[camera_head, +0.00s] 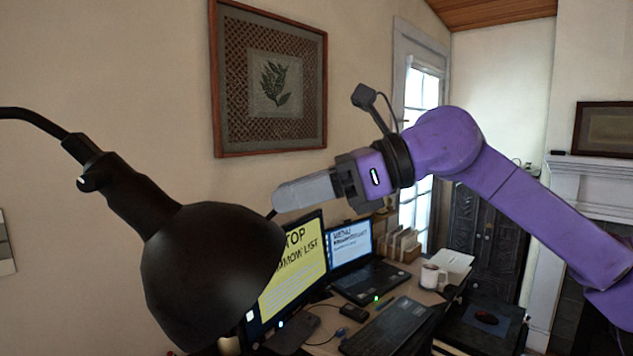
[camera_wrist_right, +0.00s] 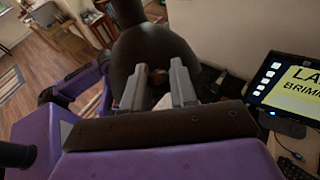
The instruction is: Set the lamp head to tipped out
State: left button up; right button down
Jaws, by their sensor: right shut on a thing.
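The black lamp head (camera_head: 205,270) is a bell-shaped shade hanging at the left of the head view, its wide end pointing down and to the right. Its dark neck joins a thin curved lamp arm (camera_head: 32,118) at upper left. My right gripper (camera_head: 278,203) reaches in from the right, its grey fingers at the upper right rim of the shade. In the wrist view the fingers (camera_wrist_right: 160,88) straddle a part of the dark lamp head (camera_wrist_right: 152,52) and are shut on it. The exact contact is partly hidden. My left gripper is not in view.
Behind the lamp head stands a monitor with a yellow screen (camera_head: 291,268). A laptop (camera_head: 368,281), a keyboard (camera_head: 388,326) and a mug (camera_head: 432,277) are on the desk to the right. A framed picture (camera_head: 270,82) hangs on the wall above.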

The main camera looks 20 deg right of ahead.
jog(key=shift+d+r, duration=0.1)
jog(key=shift+r, duration=0.35)
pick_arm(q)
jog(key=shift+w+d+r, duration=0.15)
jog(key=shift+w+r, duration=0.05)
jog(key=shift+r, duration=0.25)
pick_arm(e)
jog(key=shift+f, duration=0.1)
jog(key=c, duration=0.9)
grip_release()
jog(key=shift+f, duration=0.1)
jog(key=shift+s+d, duration=0.1)
jog(key=shift+d, duration=0.15)
pick_arm(q)
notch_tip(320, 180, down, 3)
jog(key=b, duration=0.2)
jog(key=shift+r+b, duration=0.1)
jog(key=shift+b, duration=0.3)
pick_arm(e)
jog(key=v, duration=1)
jog(key=shift+a+r, duration=0.1)
jog(key=shift+r, duration=0.15)
